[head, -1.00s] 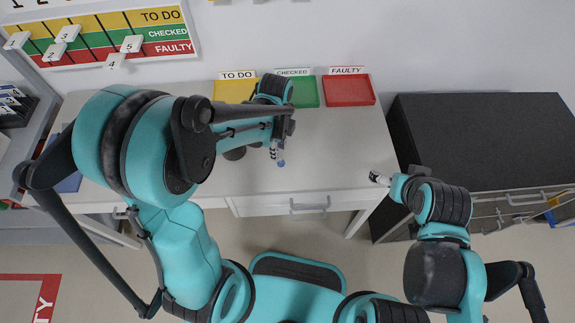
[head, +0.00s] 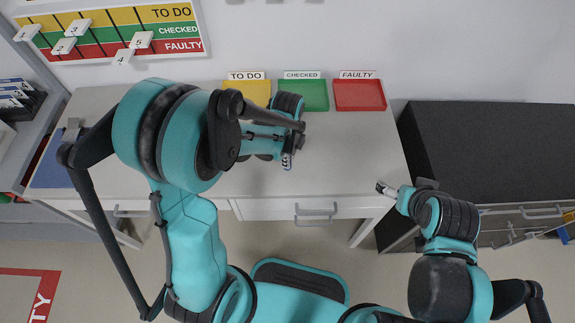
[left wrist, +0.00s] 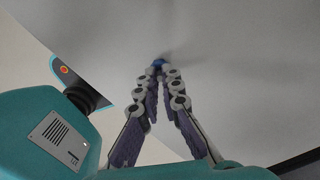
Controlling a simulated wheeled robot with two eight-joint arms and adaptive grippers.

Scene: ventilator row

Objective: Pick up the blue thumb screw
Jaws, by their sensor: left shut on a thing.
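The blue thumb screw (left wrist: 158,63) shows as a small blue spot between the fingertips in the left wrist view. My left gripper (left wrist: 159,70) is shut on it, its two jointed fingers meeting at the tips. In the head view my left gripper (head: 287,163) is over the white table (head: 340,160), near its front edge; the screw is hidden there. Whether the screw touches the table is unclear. My right gripper (head: 386,190) is at the table's front right corner, away from the screw; its jaws are too small to read.
Yellow (head: 247,92), green (head: 304,96) and red (head: 359,95) trays stand along the table's back, labelled TO DO, CHECKED and FAULTY. A black-topped cabinet (head: 490,145) stands to the right. The table between the left gripper and its right edge is clear.

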